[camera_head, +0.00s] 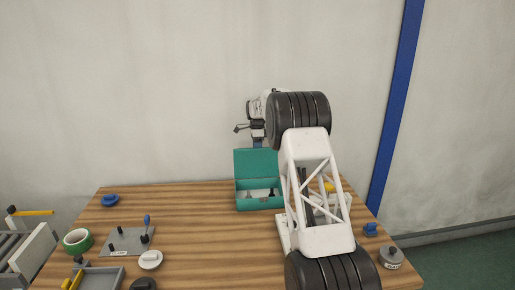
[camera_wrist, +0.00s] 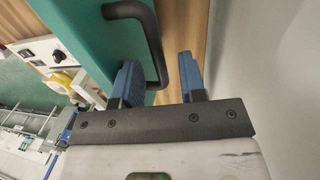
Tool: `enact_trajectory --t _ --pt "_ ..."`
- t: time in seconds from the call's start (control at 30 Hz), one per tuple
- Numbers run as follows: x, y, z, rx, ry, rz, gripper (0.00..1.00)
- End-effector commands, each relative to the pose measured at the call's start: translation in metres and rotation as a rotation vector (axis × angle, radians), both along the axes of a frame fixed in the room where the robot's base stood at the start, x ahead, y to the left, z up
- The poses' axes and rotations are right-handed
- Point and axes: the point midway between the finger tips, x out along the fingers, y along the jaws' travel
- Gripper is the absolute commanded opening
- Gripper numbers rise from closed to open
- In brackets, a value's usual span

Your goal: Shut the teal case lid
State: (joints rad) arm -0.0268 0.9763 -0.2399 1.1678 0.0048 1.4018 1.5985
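The teal case (camera_head: 260,203) stands on the wooden table, near its far edge. Its lid (camera_head: 256,163) is open and stands roughly upright; small white and dark items show inside. My gripper (camera_head: 257,143) is just above the top edge of the lid. In the wrist view the dark bar handle (camera_wrist: 151,40) sticks out from the teal lid (camera_wrist: 80,25). My gripper (camera_wrist: 160,78) is open there, with its blue fingers apart. One leg of the handle runs between the fingers, closer to the left one. I cannot tell whether they touch.
At the left are a blue ring (camera_head: 110,200), a green tape roll (camera_head: 78,240), a grey plate with pegs (camera_head: 118,243) and a white disc (camera_head: 150,259). A grey round container (camera_head: 391,259) and a small blue part (camera_head: 370,230) are at the right. My arm hides the table's right middle.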

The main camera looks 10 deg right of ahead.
Motion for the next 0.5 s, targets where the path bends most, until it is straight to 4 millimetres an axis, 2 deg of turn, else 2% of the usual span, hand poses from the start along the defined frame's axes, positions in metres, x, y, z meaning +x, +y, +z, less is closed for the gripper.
enact_trajectory --t 0.07,0.1,0.33,0.5 --pt "0.0000 -0.0001 0.0001 0.000 0.000 0.000 0.38" --pt "0.0000 -0.0001 0.0000 0.000 0.000 0.000 0.35" --pt "0.0000 -0.0001 0.0000 0.000 0.000 0.000 0.00" --pt "-0.0001 0.0000 0.0001 0.000 0.000 0.000 0.00"
